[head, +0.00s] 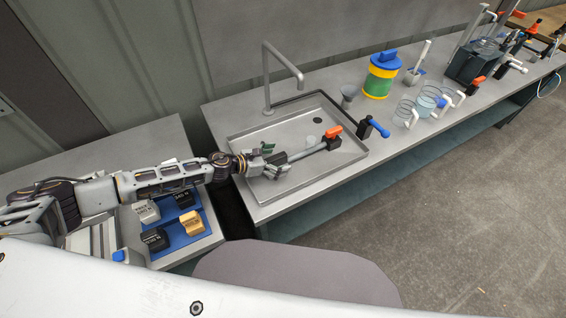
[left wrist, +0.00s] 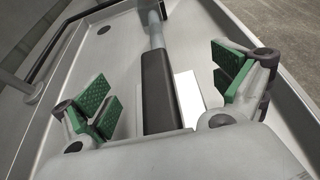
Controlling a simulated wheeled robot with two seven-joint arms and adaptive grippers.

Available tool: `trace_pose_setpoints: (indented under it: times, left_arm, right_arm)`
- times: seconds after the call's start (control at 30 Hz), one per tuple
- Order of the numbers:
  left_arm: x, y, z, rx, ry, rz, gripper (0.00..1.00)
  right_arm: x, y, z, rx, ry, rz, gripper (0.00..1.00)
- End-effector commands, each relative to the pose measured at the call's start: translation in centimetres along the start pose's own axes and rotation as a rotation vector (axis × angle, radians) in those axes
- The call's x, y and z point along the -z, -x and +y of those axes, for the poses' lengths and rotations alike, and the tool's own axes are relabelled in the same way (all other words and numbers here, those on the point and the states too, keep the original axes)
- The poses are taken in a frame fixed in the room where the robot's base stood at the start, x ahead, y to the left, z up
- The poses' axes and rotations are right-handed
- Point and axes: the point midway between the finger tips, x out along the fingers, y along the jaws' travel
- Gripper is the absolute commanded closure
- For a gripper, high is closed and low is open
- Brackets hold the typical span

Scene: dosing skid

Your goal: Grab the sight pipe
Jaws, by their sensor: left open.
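What I take to be the sight pipe (head: 305,152) lies in the sink tray (head: 243,180). It has a grey tube, a dark grip at its near end and a black block with an orange lever at its far end. My left gripper (head: 270,160) is at the dark grip with green-padded fingers spread. In the left wrist view the grip (left wrist: 157,85) lies between the open fingers (left wrist: 166,95), with a gap on each side. A white patch (left wrist: 188,97) shows beside the grip. The lever end is out of that view. My right gripper is not visible.
A tap (head: 266,75) stands behind the tray. A black fitting with a blue lever (head: 377,127) is by the tray's right edge. Labelled blocks (head: 191,222) lie on a blue mat at left.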

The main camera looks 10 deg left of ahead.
Motion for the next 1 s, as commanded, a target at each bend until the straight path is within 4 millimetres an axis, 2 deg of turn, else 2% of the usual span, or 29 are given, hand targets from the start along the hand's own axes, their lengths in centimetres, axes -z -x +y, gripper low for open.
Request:
trace_pose_setpoints:
  times: [0.2, 0.73, 1.0]
  left_arm:
    - [0.0, -1.2, 0.0, 0.000, -0.001, 0.000, 0.04]
    - [0.0, -1.3, 0.0, -0.001, -0.001, 0.000, 0.04]
    - [0.0, -1.3, 0.0, 0.000, -0.001, 0.000, 0.37]
  right_arm:
    - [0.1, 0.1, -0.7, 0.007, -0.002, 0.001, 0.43]
    - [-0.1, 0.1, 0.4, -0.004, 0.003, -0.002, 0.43]
    - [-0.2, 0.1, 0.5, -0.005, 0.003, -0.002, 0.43]
